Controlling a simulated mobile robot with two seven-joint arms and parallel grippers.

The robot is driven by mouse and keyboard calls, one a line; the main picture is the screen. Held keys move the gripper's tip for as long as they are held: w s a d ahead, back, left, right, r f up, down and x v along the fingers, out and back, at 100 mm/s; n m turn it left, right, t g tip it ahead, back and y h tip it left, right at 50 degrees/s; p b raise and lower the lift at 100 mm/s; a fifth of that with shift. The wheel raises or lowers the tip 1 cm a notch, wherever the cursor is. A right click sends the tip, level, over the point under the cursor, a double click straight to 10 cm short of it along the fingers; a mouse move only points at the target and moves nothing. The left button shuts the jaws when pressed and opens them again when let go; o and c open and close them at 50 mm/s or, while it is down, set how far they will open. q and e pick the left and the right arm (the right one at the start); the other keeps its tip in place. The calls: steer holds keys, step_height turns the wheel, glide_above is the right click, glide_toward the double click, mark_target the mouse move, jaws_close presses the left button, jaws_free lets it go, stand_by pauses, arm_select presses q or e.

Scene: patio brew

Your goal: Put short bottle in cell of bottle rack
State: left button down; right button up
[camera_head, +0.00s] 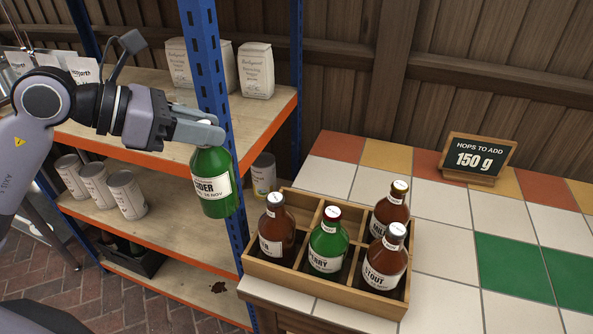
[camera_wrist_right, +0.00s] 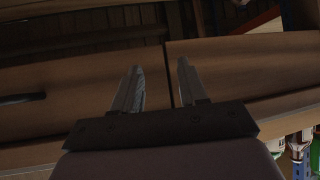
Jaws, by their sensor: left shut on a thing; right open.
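My left gripper (camera_head: 196,128) is shut on the top of a short green cider bottle (camera_head: 212,196). The bottle hangs upright in front of the shelf's blue post, to the left of the bottle rack and above its rim level. The wooden bottle rack (camera_head: 269,271) stands on the tiled counter. Several short bottles are in its cells: a brown one at front left (camera_head: 275,240), a green one at front middle (camera_head: 327,248), a brown stout at front right (camera_head: 385,265) and a brown one behind it (camera_head: 390,208). The back-left and back-middle cells look empty. My right gripper (camera_wrist_right: 160,85) is open and empty in the right wrist view.
A blue-and-orange shelf unit (camera_head: 213,65) with wooden boards stands left of the counter, holding white bags (camera_head: 255,72) and cans (camera_head: 127,194). A small sign (camera_head: 477,158) reading 150 g stands at the back of the counter. The tiles right of the rack are clear.

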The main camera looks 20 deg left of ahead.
arm_select(q)
steer(key=w+d+p, duration=0.4)
steer(key=w+d, duration=0.7)
step_height(320, 180, down, 12)
steer(key=shift+s+p, duration=0.3)
steer(key=shift+p, duration=0.1)
stand_by(0.4)
steer(key=c, duration=0.8)
jaws_free()
